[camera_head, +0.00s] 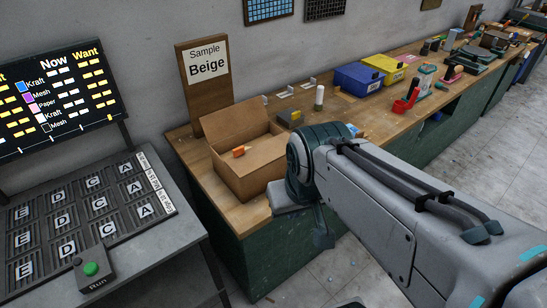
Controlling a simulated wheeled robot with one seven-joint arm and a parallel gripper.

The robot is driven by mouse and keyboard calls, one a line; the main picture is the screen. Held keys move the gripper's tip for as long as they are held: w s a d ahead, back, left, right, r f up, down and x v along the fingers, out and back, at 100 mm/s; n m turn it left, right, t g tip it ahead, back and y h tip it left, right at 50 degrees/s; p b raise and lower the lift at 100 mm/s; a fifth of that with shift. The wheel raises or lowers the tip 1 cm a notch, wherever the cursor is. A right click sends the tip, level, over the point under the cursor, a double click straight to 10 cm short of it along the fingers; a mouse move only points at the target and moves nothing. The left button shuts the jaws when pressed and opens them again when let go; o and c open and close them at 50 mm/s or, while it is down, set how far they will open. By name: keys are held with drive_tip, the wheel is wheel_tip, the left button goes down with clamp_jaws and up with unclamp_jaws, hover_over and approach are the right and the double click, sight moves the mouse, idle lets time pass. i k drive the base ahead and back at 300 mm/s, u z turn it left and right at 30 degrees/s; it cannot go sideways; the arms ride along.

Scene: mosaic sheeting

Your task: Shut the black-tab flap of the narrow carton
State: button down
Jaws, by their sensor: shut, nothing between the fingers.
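A brown cardboard carton (244,178) stands on the near left end of the wooden bench. Its top is open: a wide flap (232,124) stands up at the back, and I see into it. A small orange piece (239,152) shows at the left of the opening; I cannot tell whether it is a tab or a loose thing. I cannot make out a black tab. My arm (385,205) reaches in from the lower right, and its dark joint hides the bench just right of the carton. I cannot make out my gripper's fingers.
The "Sample Beige" board (205,72) stands behind the carton. A white cylinder (319,97), a blue bin (358,79) and a yellow bin (384,67) stand farther right. A slotted panel (75,225) with a green button (91,268) is at left.

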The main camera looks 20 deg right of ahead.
sight(218, 125)
drive_tip(key=z, duration=0.6)
drive_tip(key=i, duration=0.7)
drive_tip(key=u, duration=0.8)
drive_tip(key=k, duration=1)
drive_tip(key=u, duration=0.3)
drive_tip(key=i, duration=1.1)
drive_tip(key=z, duration=0.5)
